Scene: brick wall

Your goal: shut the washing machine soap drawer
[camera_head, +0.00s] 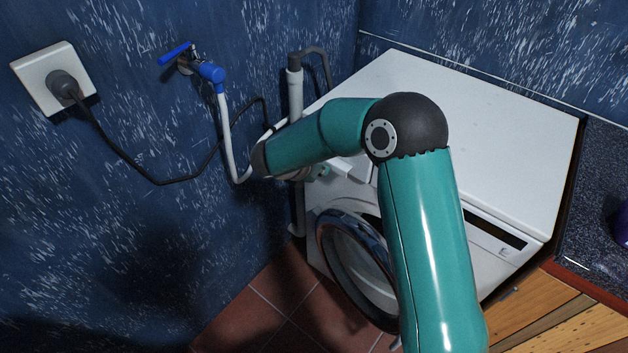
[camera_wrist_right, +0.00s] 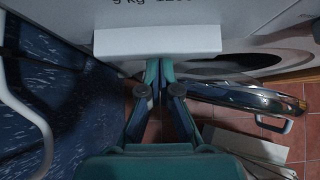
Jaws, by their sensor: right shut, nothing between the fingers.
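The white washing machine (camera_head: 470,110) stands against the blue wall. Its soap drawer (camera_wrist_right: 158,42) shows in the wrist view as a pale block standing out from the machine's front, under the printed text. In the head view only a part of the drawer (camera_head: 357,170) shows beside my arm. My right gripper (camera_wrist_right: 159,72) is shut and empty, its teal fingertips at the middle of the drawer's front edge. I cannot tell whether they touch it. In the head view the fingertips (camera_head: 321,171) are partly hidden by my forearm. My left gripper is not in view.
The round door (camera_head: 348,262) of the machine hangs open below the drawer. A tap (camera_head: 205,70), a white hose, a grey pipe (camera_head: 295,90) and a plugged socket (camera_head: 55,78) are on the left wall. A dark countertop (camera_head: 600,220) adjoins at the right.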

